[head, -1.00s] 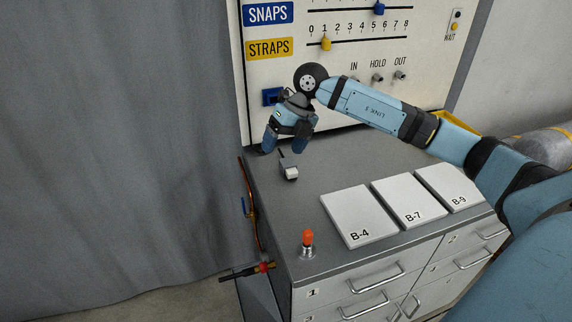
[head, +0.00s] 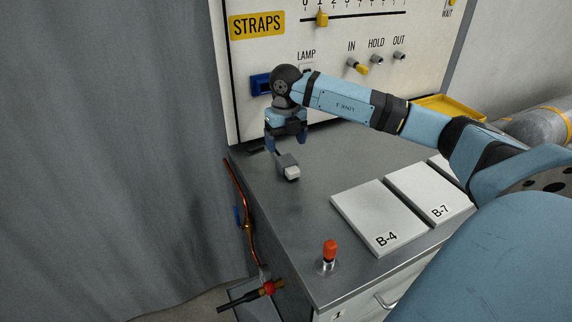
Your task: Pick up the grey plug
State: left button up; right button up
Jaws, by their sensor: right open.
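The grey plug (head: 286,161), dark grey with a pale block-shaped end (head: 292,173), is on the grey cabinet top near its back left corner. My right gripper (head: 287,147) points down just above and behind the plug. Its blue fingers are apart, one on each side in the picture, with the plug's upper part showing between and below them. I cannot tell whether either finger touches it. My left gripper is not in view.
The control panel (head: 412,70) with switches and a slider rises behind the cabinet top (head: 256,210). White plates B-4 (head: 372,210) and B-7 (head: 425,190) lie to the right. An orange-capped post (head: 329,252) stands at the front. A copper pipe (head: 238,190) runs along the left edge.

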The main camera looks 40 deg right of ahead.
aim_at(287, 160)
jog(key=f, duration=0.8)
jog(key=shift+d+p, duration=0.2)
jog(key=shift+p, duration=0.2)
jog(key=c, duration=1)
jog(key=shift+r, duration=0.1)
jog(key=shift+c, duration=0.2)
